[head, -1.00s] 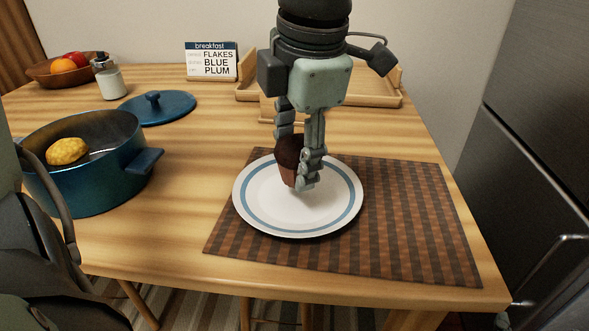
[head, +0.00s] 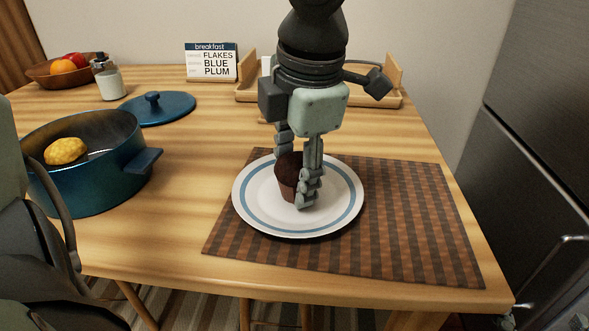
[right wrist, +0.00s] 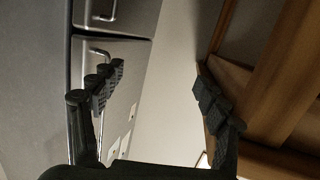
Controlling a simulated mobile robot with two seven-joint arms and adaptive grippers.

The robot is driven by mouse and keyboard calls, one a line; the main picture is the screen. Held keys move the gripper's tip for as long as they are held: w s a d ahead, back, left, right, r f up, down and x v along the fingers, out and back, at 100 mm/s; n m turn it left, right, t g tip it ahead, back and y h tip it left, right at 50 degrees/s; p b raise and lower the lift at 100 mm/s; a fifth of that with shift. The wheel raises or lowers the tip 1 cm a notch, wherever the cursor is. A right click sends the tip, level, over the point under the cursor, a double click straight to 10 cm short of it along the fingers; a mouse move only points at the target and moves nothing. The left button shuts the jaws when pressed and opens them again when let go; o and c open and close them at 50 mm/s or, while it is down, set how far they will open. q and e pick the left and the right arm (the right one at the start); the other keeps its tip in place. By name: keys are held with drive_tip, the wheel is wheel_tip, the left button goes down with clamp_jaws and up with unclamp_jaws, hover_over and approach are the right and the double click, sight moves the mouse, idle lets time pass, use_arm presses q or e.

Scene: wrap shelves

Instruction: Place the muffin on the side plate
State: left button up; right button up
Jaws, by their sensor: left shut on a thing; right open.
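The dark brown muffin (head: 287,174) is held upright between the fingers of my left gripper (head: 296,180), over the middle of the side plate. The gripper points straight down and its fingers hide part of the muffin's right side. The side plate (head: 257,213) is white with a blue ring and lies on a brown checked placemat. The muffin's base is at or just above the plate; I cannot tell whether it touches. In the right wrist view, my right gripper (right wrist: 157,82) is open with nothing between its fingers.
A blue pot (head: 90,185) with a yellow item (head: 66,151) stands at the left, its lid (head: 160,108) behind it. A wooden tray (head: 385,98), a breakfast sign (head: 211,61), a jar (head: 111,82) and a fruit bowl (head: 45,75) stand at the back. The placemat (head: 415,220) is clear right of the plate.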

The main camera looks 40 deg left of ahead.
use_arm(q)
drive_tip(key=shift+f, duration=0.1)
drive_tip(key=o, duration=1.2)
drive_tip(key=shift+c, duration=0.2)
use_arm(e)
drive_tip(key=shift+w+a+r+t, duration=0.1)
drive_tip(key=shift+a+r+t, duration=0.25)
drive_tip(key=shift+r, duration=0.25)
use_arm(q)
drive_tip(key=shift+r+p, duration=0.3)
drive_tip(key=shift+r, duration=0.45)
drive_tip(key=p+v, duration=0.1)
drive_tip(key=v, duration=1)
use_arm(e)
drive_tip(key=s+d+f+g+h, duration=0.2)
drive_tip(key=d+f+g, duration=0.3)
drive_tip(key=f, duration=0.3)
drive_tip(key=shift+s+d+f+h, duration=0.3)
drive_tip(key=shift+s+d+f, duration=0.1)
drive_tip(key=shift+d, duration=0.15)
use_arm(q)
drive_tip(key=shift+s+d, duration=0.1)
drive_tip(key=shift+d, duration=0.05)
